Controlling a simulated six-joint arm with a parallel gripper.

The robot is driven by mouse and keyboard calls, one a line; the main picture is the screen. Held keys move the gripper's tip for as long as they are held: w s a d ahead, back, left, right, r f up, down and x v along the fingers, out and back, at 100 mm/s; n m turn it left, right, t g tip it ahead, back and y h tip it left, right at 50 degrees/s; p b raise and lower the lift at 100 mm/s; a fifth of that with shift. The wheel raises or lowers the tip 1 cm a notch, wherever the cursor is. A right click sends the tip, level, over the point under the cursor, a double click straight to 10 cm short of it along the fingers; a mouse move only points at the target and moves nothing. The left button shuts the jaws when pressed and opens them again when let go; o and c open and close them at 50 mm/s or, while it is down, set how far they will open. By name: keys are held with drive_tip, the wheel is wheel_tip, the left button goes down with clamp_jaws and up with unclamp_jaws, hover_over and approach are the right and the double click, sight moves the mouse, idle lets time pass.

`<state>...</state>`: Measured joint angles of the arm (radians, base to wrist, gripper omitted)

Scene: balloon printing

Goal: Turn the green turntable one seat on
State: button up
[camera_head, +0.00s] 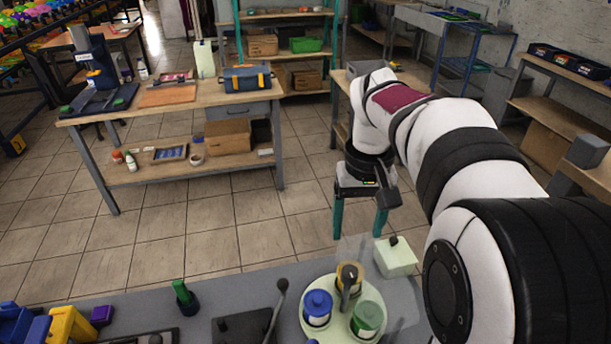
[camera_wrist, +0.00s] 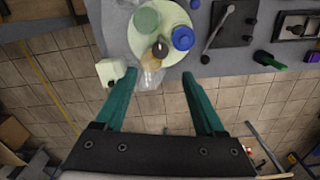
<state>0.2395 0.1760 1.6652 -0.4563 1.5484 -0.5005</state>
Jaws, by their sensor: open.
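The pale green round turntable (camera_head: 340,322) stands at the edge of the grey bench and also shows in the wrist view (camera_wrist: 166,12). It carries a blue-lidded pot (camera_head: 318,307), a green-lidded pot (camera_head: 367,318) and a yellow pot (camera_head: 347,277) with a dark top. In the wrist view the blue pot (camera_wrist: 183,38) and green pot (camera_wrist: 146,19) are clear, with the dark-topped one (camera_wrist: 160,48) nearest my gripper. My gripper (camera_head: 360,235) is open and empty, its teal fingers apart from the turntable, beyond the bench edge over the floor. It also fills the lower wrist view (camera_wrist: 159,78).
A pale block with a dark knob (camera_head: 395,257) sits beside the turntable. A clear sheet-like piece (camera_wrist: 150,78) lies by the bench edge. A dark plate with a lever (camera_head: 245,326) and a green-topped stamp (camera_head: 185,297) stand left of the turntable. Open tiled floor lies beyond.

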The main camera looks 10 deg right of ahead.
sight(351, 271)
wheel_tip(351, 271, down, 12)
drive_tip(key=shift+f, duration=0.25)
clamp_jaws()
idle(1.3)
